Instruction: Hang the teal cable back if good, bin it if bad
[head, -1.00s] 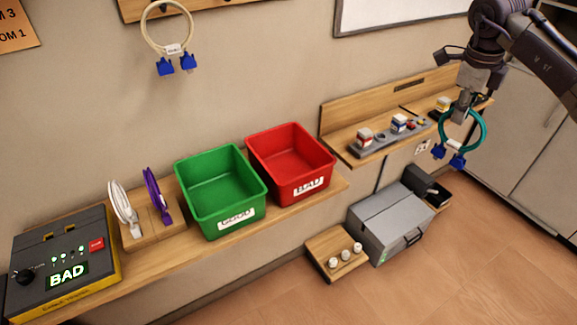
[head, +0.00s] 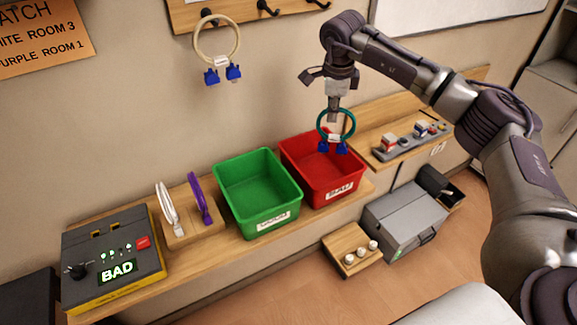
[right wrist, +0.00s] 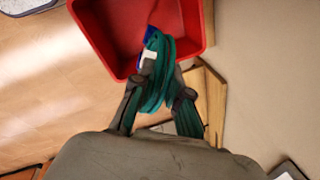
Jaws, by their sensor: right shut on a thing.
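The teal cable (head: 350,123) is a coiled loop with two blue connectors and a white label. My right gripper (head: 334,112) is shut on the top of the loop, and the cable hangs from it over the red bin. In the right wrist view the teal coil (right wrist: 158,80) lies between the fingers (right wrist: 160,98), with the red bin (right wrist: 108,38) beyond it. The red bin (head: 311,185) is labelled BAD. The tester (head: 112,255) shows BAD in green letters. A wooden hook board (head: 240,14) is on the wall. My left gripper is not in view.
A green bin (head: 257,190) labelled GOOD stands left of the red one. A wooden stand (head: 190,230) holds a white and a purple cable. A cream cable (head: 197,47) hangs on a hook. A grey box (head: 405,215) is below right.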

